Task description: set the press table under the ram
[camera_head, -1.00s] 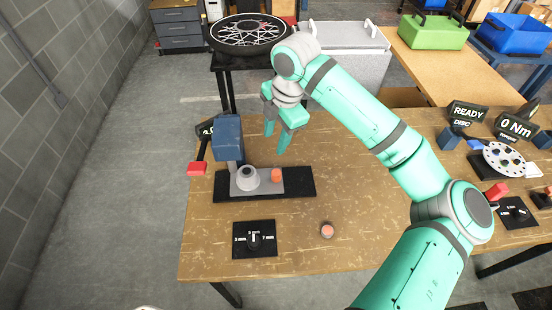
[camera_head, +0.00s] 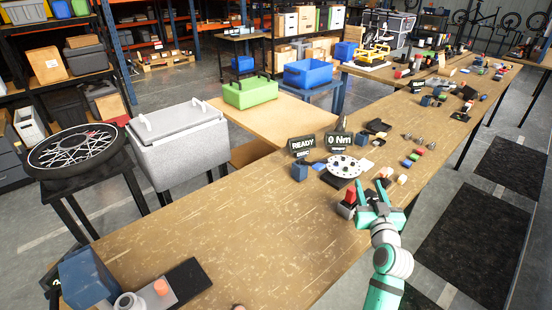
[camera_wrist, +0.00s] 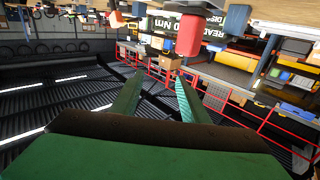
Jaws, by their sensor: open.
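The press stands at the lower left of the head view, partly cut off by the frame. Its blue ram head (camera_head: 88,277) sits at the left over a dark base (camera_head: 188,277). A grey plate on that base carries a silver cup-like part (camera_head: 128,302) and an orange cylinder (camera_head: 160,287). My gripper (camera_head: 371,190) is open, far to the right of the press, near the bench's right-hand edge. It shows empty in the wrist view (camera_wrist: 160,78). A red block (camera_head: 350,195) is close beside its fingers; it also shows in the wrist view (camera_wrist: 190,35).
A white perforated disc (camera_head: 344,166) stands near the READY sign (camera_head: 302,144) and 0 Nm sign (camera_head: 339,139). Small coloured blocks and parts lie beyond my gripper. A grey lidded box (camera_head: 178,140) and spoked wheel (camera_head: 75,150) stand behind the bench. The bench between press and gripper is mostly clear.

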